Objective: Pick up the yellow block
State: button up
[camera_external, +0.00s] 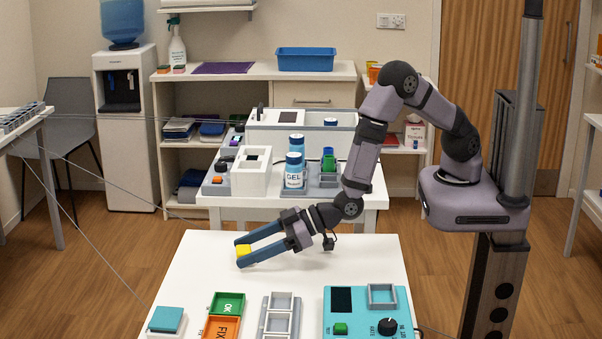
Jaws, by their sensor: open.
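The yellow block (243,250) is small and sits near the back left edge of the white table. My gripper (240,252) reaches in from the right, low over the table, with its two long blue fingers pointing left. The fingers are apart and the yellow block shows between their tips. The near finger hides part of the block's lower side. I cannot tell whether either finger touches it.
On the white table (365,258) stand a teal device (352,306) with a knob, a grey rack (280,318), green (228,303) and orange (221,328) trays and a teal-topped box (166,320). Behind, a second table holds bottles (294,170). The table's middle is clear.

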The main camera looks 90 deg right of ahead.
jog(key=shift+w, duration=0.1)
jog(key=c, duration=1.1)
